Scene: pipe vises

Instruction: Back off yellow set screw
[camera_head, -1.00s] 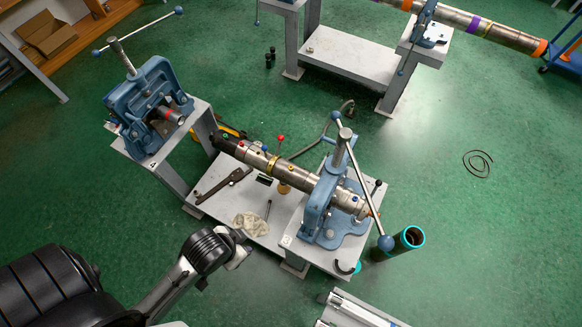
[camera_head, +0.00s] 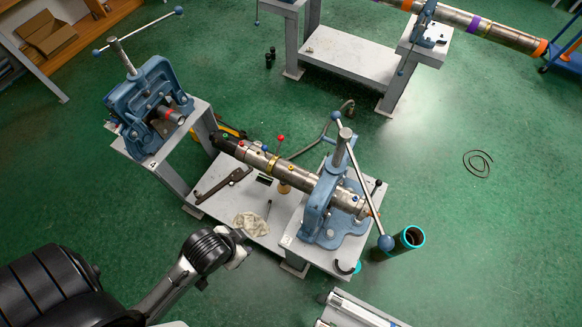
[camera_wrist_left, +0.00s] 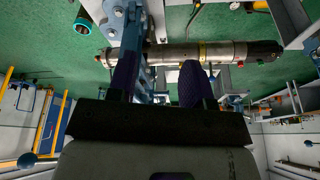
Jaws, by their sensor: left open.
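The steel pipe (camera_head: 300,177) lies clamped in the blue front vise (camera_head: 325,205). My left gripper (camera_head: 238,258) is on the near side of the bench, apart from the pipe. In the left wrist view its two dark fingers (camera_wrist_left: 160,85) are spread with nothing between them. My right gripper is not in view.
A second blue vise (camera_head: 145,100) stands at the left end. The front vise's long handle (camera_head: 362,180) slants over the bench. A pipe wrench (camera_head: 222,184) and a rag (camera_head: 250,223) lie on the bench shelf.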

